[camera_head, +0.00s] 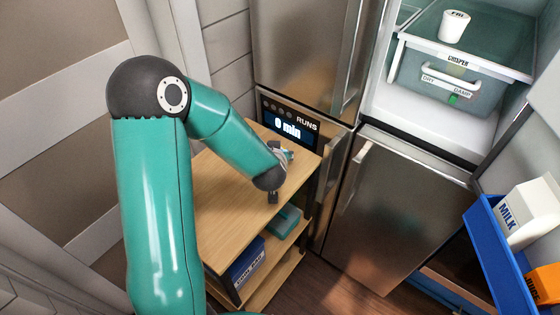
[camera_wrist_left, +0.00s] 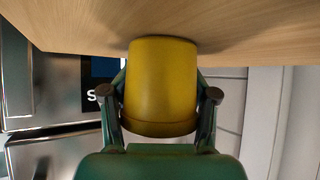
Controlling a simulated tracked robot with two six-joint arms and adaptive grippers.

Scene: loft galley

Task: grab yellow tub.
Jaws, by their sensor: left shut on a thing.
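The yellow tub (camera_wrist_left: 162,85) fills the middle of the left wrist view, with a smooth side and a rim line near its lower end in the picture. My left gripper (camera_wrist_left: 160,98) is shut on it, one finger on each side. The tub's far end is at or very close to the wooden top (camera_wrist_left: 240,30); I cannot tell if it touches. In the head view my left gripper (camera_head: 284,155) is over the wooden shelf unit, mostly behind my wrist, and the tub is hidden there. My right gripper is not in view.
The wooden shelf unit (camera_head: 232,196) holds a teal box (camera_head: 286,222) and a blue box (camera_head: 248,262) below. An appliance display (camera_head: 290,128) reads "0 min". The open fridge has a crisper drawer (camera_head: 452,84) and a white cup (camera_head: 453,26). A blue bin (camera_head: 492,243) holds milk (camera_head: 530,212) and juice (camera_head: 544,284).

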